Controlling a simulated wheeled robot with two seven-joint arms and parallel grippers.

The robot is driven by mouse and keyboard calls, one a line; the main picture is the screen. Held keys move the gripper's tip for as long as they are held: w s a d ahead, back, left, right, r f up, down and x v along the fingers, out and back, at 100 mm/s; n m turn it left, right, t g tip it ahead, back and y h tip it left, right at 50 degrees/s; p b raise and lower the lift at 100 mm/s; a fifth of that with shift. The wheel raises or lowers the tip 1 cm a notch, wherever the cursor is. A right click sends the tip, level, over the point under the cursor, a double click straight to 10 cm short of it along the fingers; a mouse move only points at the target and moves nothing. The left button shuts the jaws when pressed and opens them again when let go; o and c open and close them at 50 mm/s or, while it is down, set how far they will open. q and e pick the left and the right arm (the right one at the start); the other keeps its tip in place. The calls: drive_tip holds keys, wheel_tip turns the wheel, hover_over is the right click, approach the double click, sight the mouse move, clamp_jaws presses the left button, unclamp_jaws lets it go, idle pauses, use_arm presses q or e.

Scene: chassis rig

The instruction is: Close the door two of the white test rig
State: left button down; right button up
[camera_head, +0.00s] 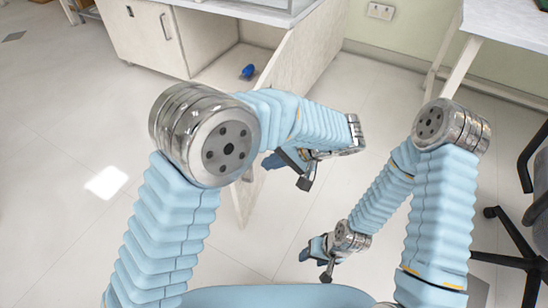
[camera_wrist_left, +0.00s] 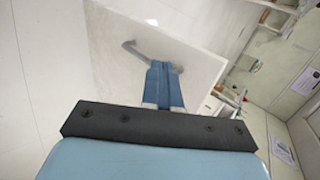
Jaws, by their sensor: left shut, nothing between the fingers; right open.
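The white test rig (camera_head: 215,55) stands at the top of the head view. Its left door (camera_head: 138,32), with a grey handle, is shut. Another door (camera_head: 312,55) stands swung open toward me, partly hidden by my left arm; I take it for door two. In the left wrist view this open door (camera_wrist_left: 195,55) shows a bent grey handle (camera_wrist_left: 135,50). My left gripper (camera_head: 270,161) is shut and empty, in front of the open door panel; whether it touches is unclear. My right gripper (camera_head: 304,253) is open and empty, low over the floor.
A small blue object (camera_head: 248,72) lies inside the open compartment. A white table (camera_head: 510,25) stands at the upper right, and a dark chair (camera_head: 515,235) at the right edge. The tiled floor (camera_head: 60,130) at left is clear.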

use_arm(q)
drive_tip(key=w+a+f, duration=0.2)
drive_tip(key=a+f, duration=0.2)
drive_tip(key=a, duration=0.4)
drive_tip(key=shift+w, duration=0.3)
